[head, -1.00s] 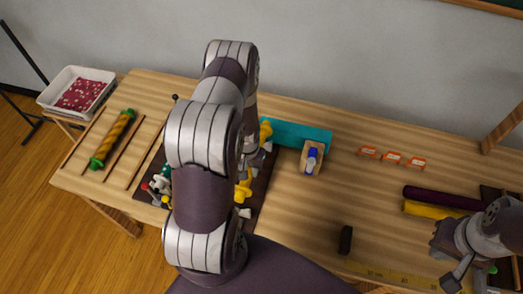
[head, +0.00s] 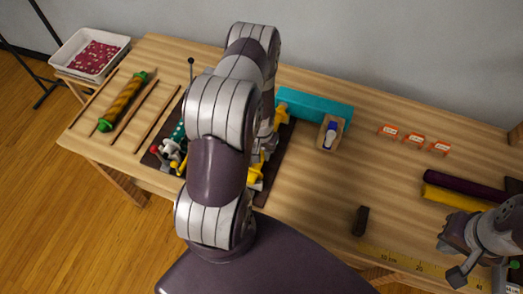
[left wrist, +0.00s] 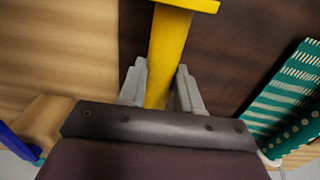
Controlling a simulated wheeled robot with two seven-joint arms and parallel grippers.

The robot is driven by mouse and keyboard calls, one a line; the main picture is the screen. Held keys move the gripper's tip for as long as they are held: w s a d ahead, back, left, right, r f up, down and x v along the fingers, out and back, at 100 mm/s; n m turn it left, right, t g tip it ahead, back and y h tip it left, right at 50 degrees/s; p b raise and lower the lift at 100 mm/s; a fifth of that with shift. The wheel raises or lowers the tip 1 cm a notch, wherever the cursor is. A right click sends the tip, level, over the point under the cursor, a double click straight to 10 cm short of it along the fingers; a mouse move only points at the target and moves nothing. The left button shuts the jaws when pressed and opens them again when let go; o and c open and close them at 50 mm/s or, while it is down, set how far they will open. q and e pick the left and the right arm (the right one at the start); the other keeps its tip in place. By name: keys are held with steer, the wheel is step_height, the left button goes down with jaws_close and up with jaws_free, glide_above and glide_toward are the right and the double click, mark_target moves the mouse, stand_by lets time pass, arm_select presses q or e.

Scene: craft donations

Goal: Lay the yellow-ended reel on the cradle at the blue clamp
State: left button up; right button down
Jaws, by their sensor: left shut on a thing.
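The yellow-ended reel has one yellow end (head: 282,113) showing past my left arm in the head view, over the dark mat. In the left wrist view, my left gripper (left wrist: 160,85) is shut on its yellow part (left wrist: 168,50), with a wider yellow end at the top. In the head view my arm hides this grip and much of the reel. The blue clamp (head: 329,134) is on a tan wooden block (head: 326,146) right of the mat. I cannot make out the cradle clearly. My right gripper (head: 452,258) appears open and empty at the lower right.
A green-ended reel (head: 122,103) lies among thin wooden rods at the left. A teal box (head: 318,109) stands behind the mat (head: 273,180). Purple and yellow rolls (head: 458,197), orange-edged cards (head: 413,140) and a dark block (head: 361,221) are right.

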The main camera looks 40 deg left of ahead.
arm_select(q)
steer(key=shift+r, duration=0.1)
steer(key=o, duration=1.1)
